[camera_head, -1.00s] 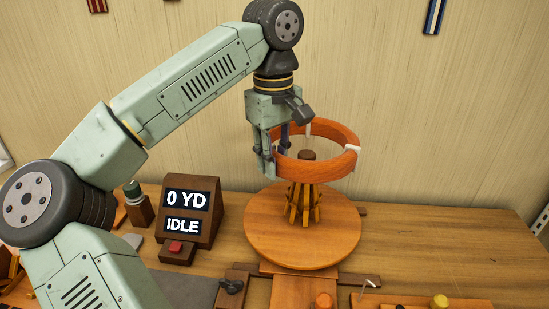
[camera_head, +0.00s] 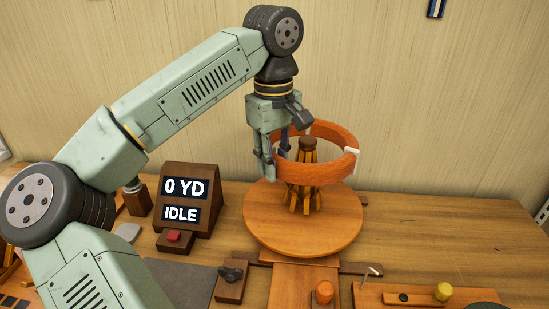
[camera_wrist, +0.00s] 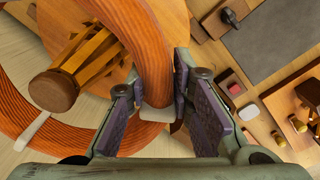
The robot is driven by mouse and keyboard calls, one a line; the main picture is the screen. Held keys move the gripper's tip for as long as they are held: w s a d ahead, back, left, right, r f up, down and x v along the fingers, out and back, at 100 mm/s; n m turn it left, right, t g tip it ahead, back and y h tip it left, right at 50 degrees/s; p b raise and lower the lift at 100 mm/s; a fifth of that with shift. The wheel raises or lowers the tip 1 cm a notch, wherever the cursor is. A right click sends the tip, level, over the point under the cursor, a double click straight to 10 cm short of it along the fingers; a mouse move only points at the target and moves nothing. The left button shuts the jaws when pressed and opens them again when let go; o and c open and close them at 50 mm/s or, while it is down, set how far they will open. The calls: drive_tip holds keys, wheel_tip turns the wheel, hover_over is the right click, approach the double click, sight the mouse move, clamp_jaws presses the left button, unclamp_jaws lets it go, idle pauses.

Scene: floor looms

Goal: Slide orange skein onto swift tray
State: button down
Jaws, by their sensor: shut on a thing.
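The orange skein (camera_head: 333,172) is a ring with white ties. It hangs level around the upper part of the swift's wooden ribbed post (camera_head: 306,190), above the round wooden swift tray (camera_head: 262,226). A gap shows between the skein and the tray. My gripper (camera_head: 277,165) is shut on the left side of the skein. In the wrist view, my gripper (camera_wrist: 166,112) pinches the orange skein (camera_wrist: 150,60) beside a white tie, and the post's dark cap (camera_wrist: 53,91) lies inside the ring.
A counter box (camera_head: 190,200) reading "0 YD" and "IDLE", with a red button (camera_head: 175,237), stands left of the tray. A dark knob (camera_head: 231,275) and an orange peg (camera_head: 324,291) are in front. The table at right (camera_head: 430,225) is mostly clear.

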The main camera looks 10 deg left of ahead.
drive_tip(key=b, duration=0.4)
hover_over(275, 224)
drive_tip(key=shift+f, duration=2.95)
drive_tip(key=shift+s+f, duration=0.1)
drive_tip(key=shift+f, duration=0.1)
drive_tip(key=shift+f+b, duration=2.5)
drive_tip(key=shift+f, duration=1.25)
drive_tip(key=shift+f, duration=0.1)
drive_tip(key=c, duration=1.3)
unclamp_jaws()
wheel_tip(275, 224, up, 12)
drive_tip(key=shift+s+a+r, duration=0.1)
drive_tip(key=shift+a, duration=0.05)
